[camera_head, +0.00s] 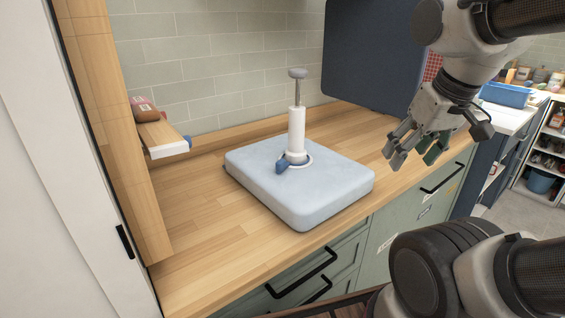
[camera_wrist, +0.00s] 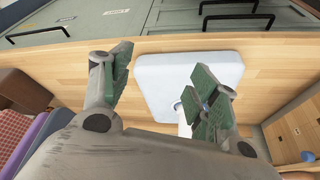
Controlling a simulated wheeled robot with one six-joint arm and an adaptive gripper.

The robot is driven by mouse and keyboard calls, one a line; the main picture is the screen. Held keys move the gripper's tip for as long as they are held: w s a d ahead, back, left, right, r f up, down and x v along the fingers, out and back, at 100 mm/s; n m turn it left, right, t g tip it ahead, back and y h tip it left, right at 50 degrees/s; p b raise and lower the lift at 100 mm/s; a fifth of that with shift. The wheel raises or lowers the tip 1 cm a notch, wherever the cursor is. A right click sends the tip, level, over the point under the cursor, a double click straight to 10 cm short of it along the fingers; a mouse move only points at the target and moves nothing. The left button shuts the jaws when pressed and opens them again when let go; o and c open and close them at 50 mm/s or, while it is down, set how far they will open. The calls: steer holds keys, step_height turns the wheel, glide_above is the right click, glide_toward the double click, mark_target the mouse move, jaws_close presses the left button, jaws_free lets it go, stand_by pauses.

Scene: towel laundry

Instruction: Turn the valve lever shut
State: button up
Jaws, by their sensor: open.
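A pale blue slab (camera_head: 330,197) lies on the wooden counter, with a white upright post (camera_head: 297,130) on it. A thin metal rod with a grey knob (camera_head: 297,73) tops the post. A small dark blue lever-like piece (camera_head: 282,165) sticks out at the post's base, toward the front left. My gripper (camera_head: 411,152) is open and empty, to the right of the slab and apart from the post. In the wrist view, the slab (camera_wrist: 165,75) shows between and beyond my open gripper (camera_wrist: 160,68); the right finger partly hides the post (camera_wrist: 184,130).
A wooden counter (camera_head: 190,215) has free room left of the slab. A small shelf (camera_head: 163,136) with an item on it juts from the left panel. A dark blue panel (camera_head: 370,60) stands behind. Black drawer handles (camera_head: 302,275) stick out in front.

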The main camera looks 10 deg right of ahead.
steer(key=shift+w+a, duration=0.1)
steer(key=shift+w, duration=0.05)
steer(key=shift+c, duration=0.9)
steer(key=n+g, duration=0.4)
steer(key=n, duration=0.5)
glide_above(280, 161)
steer(key=shift+f, duration=0.75)
steer(key=shift+w+f, duration=0.1)
steer(key=shift+f, duration=0.05)
step_height(280, 161, down, 8)
steer(key=shift+r, duration=0.2)
jaws_close()
